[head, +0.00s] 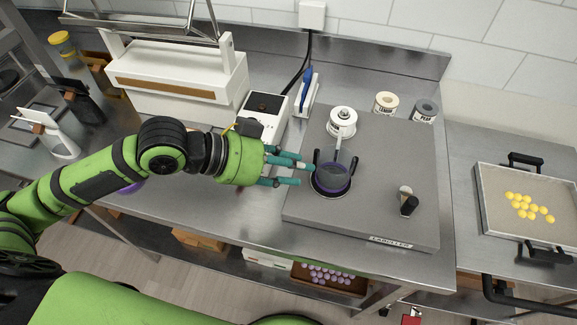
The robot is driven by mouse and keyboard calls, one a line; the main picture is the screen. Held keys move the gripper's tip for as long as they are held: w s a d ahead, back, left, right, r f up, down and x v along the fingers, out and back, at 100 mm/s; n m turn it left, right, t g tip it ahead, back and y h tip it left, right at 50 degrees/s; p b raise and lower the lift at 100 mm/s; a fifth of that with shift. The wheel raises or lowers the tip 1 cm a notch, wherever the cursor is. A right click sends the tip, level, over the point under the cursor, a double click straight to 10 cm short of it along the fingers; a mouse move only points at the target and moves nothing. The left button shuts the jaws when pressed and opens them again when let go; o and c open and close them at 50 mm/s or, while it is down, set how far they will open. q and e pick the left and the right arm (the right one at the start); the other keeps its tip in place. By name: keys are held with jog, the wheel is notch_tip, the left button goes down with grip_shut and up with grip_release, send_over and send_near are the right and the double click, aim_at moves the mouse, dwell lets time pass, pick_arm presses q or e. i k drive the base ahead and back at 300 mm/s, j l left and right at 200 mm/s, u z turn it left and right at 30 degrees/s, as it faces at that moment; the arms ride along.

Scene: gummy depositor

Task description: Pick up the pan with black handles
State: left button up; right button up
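A small round dark pot (332,178) with a purplish rim and two upright black handles sits on the grey board. At the right, a shallow rectangular metal pan (490,205) with a black handle on its far side and one on its near side lies on a steel surface, with several yellow gummies in it. My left gripper (302,172) has teal fingers, spread apart and empty. They point at the pot's left side; I cannot tell whether they touch it. My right gripper is not in view.
A white machine (175,85) stands at the back left.

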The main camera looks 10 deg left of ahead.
aim_at(528, 207)
jog(key=z, duration=1.5)
jog(key=k, duration=0.05)
